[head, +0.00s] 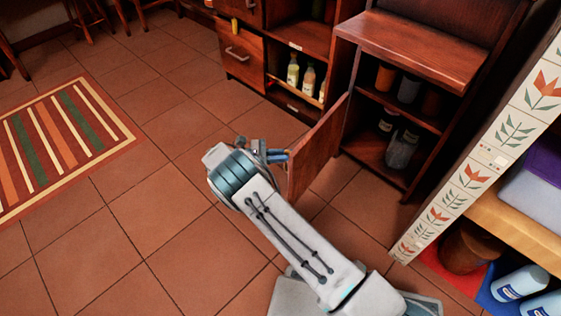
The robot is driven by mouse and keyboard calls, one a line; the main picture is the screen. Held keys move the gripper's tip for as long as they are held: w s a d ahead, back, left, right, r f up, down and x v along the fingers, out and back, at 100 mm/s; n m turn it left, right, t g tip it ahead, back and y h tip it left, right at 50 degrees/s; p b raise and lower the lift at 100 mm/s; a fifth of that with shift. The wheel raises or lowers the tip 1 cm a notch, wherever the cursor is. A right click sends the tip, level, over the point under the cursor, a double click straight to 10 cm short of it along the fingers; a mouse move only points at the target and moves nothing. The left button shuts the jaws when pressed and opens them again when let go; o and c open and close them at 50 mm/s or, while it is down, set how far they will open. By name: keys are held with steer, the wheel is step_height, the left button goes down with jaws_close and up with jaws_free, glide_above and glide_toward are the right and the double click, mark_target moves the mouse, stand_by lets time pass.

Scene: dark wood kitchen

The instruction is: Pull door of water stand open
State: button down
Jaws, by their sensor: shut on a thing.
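The water stand (415,45) is a dark wood cabinet at the upper right in the head view. Its door (318,150) is swung well open toward me, hinged on the cabinet's left side. Jars and bottles stand on the two inner shelves (402,110). My gripper (279,156) is at the door's outer left edge, shut on the door or its handle. My wrist hides part of the contact, so I cannot tell exactly which part is held.
To the left, a wooden cabinet with a drawer front (241,50) and an open shelf with bottles (293,72) stands close by. A tiled post (470,175) and a shelf with blue-white bottles (519,283) are at the right. The tiled floor (140,215) and striped rug (60,145) leave free room at left.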

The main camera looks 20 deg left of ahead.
steer(key=shift+w+d+r+g, duration=0.1)
steer(key=shift+w+r+g, duration=0.2)
steer(key=shift+w, duration=0.3)
steer(key=c, duration=1.5)
jaws_free()
steer(key=shift+w, duration=0.1)
steer(key=shift+c, duration=0.2)
steer(key=shift+o, duration=0.3)
steer(key=shift+d, duration=0.15)
steer(key=shift+a, duration=0.3)
steer(key=shift+s+f, duration=0.1)
steer(key=shift+s, duration=0.1)
